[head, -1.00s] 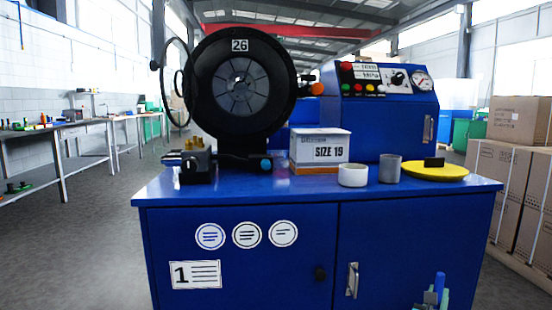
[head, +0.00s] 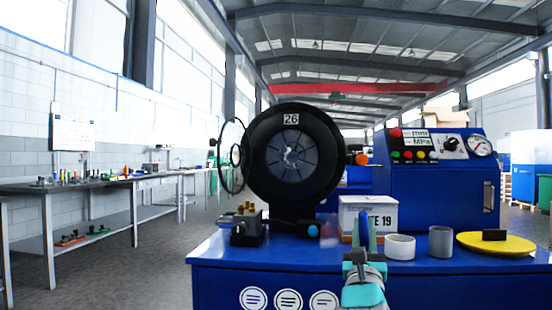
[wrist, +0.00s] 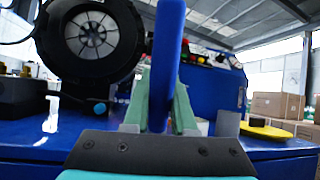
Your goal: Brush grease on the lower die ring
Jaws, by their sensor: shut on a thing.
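The crimper head is a big black ring marked 26 (head: 291,119), with a round of grey die segments (head: 290,158) at its centre. It also shows at the upper left of the wrist view (wrist: 92,36). I cannot make out grease on the dies. My gripper (head: 362,262), with teal fingers, is shut on a blue handle (wrist: 166,60) that stands upright. Bristles cannot be made out. The gripper is in front of the bench, right of and below the dies, apart from them.
On the blue bench (head: 215,250) stand a brass-topped block (head: 245,228), a SIZE 19 box (head: 352,212), a white cup (head: 400,246), a grey cup (head: 441,241) and a yellow dish (head: 492,243). A control box (head: 440,180) stands behind. A round mirror-like hoop (head: 232,155) is left of the head.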

